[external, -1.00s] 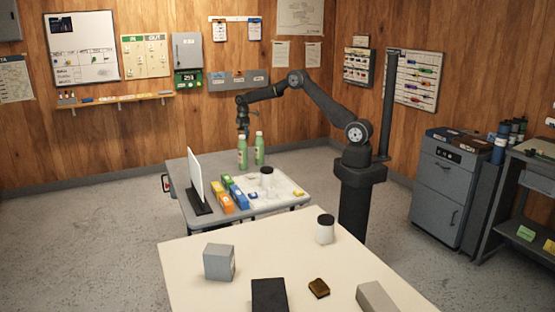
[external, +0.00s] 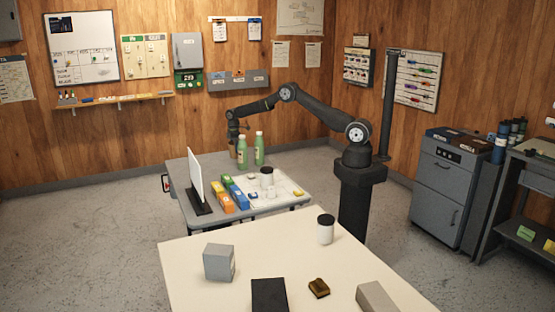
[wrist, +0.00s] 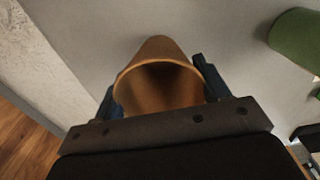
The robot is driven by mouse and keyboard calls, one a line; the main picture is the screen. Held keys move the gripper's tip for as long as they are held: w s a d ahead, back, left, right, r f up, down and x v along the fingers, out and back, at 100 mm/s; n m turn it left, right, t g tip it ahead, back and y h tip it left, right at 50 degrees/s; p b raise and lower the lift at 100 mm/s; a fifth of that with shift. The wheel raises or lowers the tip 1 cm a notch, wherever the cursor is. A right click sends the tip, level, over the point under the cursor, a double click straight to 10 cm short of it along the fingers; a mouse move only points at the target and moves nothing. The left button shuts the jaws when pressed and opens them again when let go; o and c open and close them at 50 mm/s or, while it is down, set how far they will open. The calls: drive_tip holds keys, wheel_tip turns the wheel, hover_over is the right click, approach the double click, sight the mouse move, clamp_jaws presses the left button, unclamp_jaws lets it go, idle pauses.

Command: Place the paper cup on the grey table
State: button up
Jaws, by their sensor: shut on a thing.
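The paper cup (wrist: 160,88) is brown and fills the middle of the wrist view with its open mouth toward the camera. My gripper (wrist: 158,80) is shut on it, one finger on each side. In the external view my gripper (external: 235,138) hangs over the far edge area of the grey table (external: 177,168), just left of two green bottles. The cup is small there and partly hidden by the gripper. The grey tabletop (wrist: 95,30) shows behind the cup in the wrist view. I cannot tell whether the cup's base touches it.
The green bottles (external: 259,148) stand close to the right of my gripper; one (wrist: 298,42) shows in the wrist view. A white upright panel (external: 195,180), several coloured boxes (external: 227,190) and a dark-lidded jar (external: 267,178) occupy the table. The far left tabletop is clear.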

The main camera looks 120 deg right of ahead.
drive_tip(key=shift+f, duration=0.1)
drive_tip(key=o, duration=0.9)
wheel_tip(320, 180, up, 12)
drive_tip(key=shift+r, duration=0.15)
drive_tip(key=shift+f, duration=4.2)
